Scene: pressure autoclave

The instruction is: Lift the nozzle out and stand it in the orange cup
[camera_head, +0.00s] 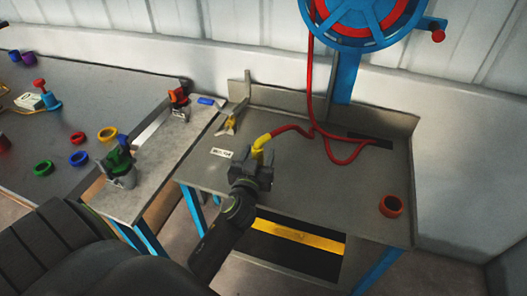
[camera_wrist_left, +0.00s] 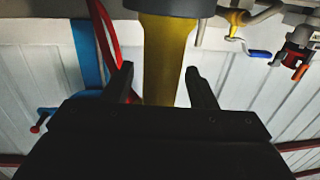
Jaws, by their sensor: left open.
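The yellow nozzle (camera_head: 263,141) is on the grey workbench (camera_head: 330,190), with a red hose (camera_head: 292,131) running from it. In the left wrist view the nozzle (camera_wrist_left: 166,55) is a yellow cylinder with a dark grey part at the top of the picture. My left gripper (camera_head: 256,166) is open, its fingertips (camera_wrist_left: 160,82) on either side of the nozzle with gaps showing. The gripper hides the nozzle's lower part and whatever holds it in the head view. The orange cup (camera_head: 391,206) stands empty near the bench's right edge. My right gripper is not in view.
A blue hose reel (camera_head: 362,18) stands behind the bench, its red hose looping over the bench top. A side table (camera_head: 150,185) with coloured fittings adjoins on the left. The bench between nozzle and cup is clear.

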